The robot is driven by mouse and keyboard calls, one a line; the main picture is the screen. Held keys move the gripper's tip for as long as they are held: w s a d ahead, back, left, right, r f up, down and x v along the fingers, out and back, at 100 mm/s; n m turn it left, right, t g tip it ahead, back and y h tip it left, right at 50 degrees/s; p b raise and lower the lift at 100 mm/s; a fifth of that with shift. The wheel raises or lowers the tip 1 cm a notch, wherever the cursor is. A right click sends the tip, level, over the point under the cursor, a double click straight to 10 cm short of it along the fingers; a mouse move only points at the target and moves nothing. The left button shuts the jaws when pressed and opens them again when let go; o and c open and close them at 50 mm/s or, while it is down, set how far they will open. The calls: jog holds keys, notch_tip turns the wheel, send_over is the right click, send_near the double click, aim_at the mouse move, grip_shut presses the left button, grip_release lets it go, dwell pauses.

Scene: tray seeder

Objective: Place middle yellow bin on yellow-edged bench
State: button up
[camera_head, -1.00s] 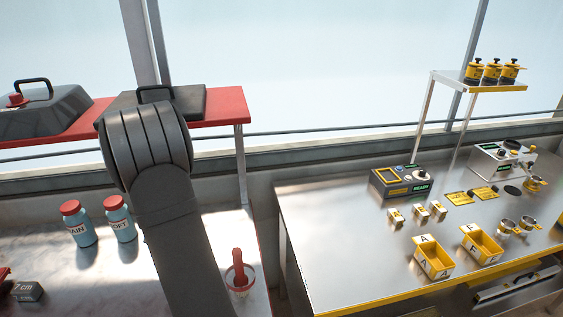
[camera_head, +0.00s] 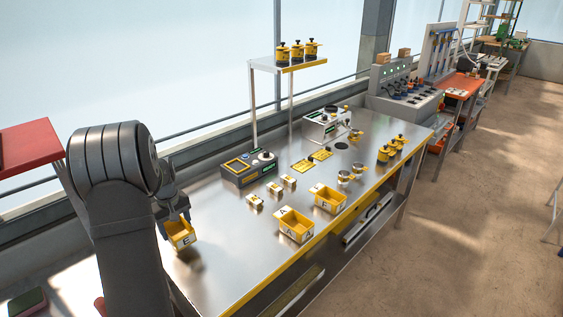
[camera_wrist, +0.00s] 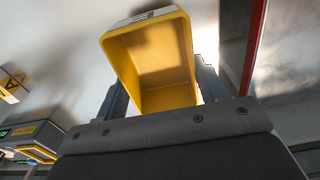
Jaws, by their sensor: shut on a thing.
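My gripper (camera_head: 176,217) is shut on a yellow bin (camera_head: 181,236) with a white label that seems to read E. It holds the bin over the left end of the steel bench with the yellow edge (camera_head: 250,287). In the wrist view the bin (camera_wrist: 150,62) sits between the two fingers, its hollow inside visible and empty. Whether its base touches the bench is hard to tell; a dark shadow lies on the steel beside it. Two more yellow bins, one marked A (camera_head: 295,228) and one marked F (camera_head: 328,200), stand at the bench's front edge with a gap between them.
Small yellow-and-white blocks (camera_head: 273,187) and a control box (camera_head: 247,168) stand behind the bins. Metal cups (camera_head: 344,177) are right of bin F. Bare steel lies between my gripper and bin A.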

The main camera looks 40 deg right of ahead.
jog(key=s+d+r, duration=0.2)
jog(key=s+d, duration=0.4)
jog(key=d, duration=0.6)
jog(key=s+d+r, duration=0.2)
jog(key=s+d, duration=0.4)
jog(key=d, duration=0.6)
jog(key=s+d+r, duration=0.3)
jog(key=s+d, duration=1.3)
jog(key=s, duration=0.4)
send_over(310, 215)
notch_tip(310, 215, down, 6)
jog(key=shift+f, duration=2.15)
jog(key=shift+f, duration=0.15)
jog(key=o, duration=0.8)
jog(key=shift+c, duration=0.2)
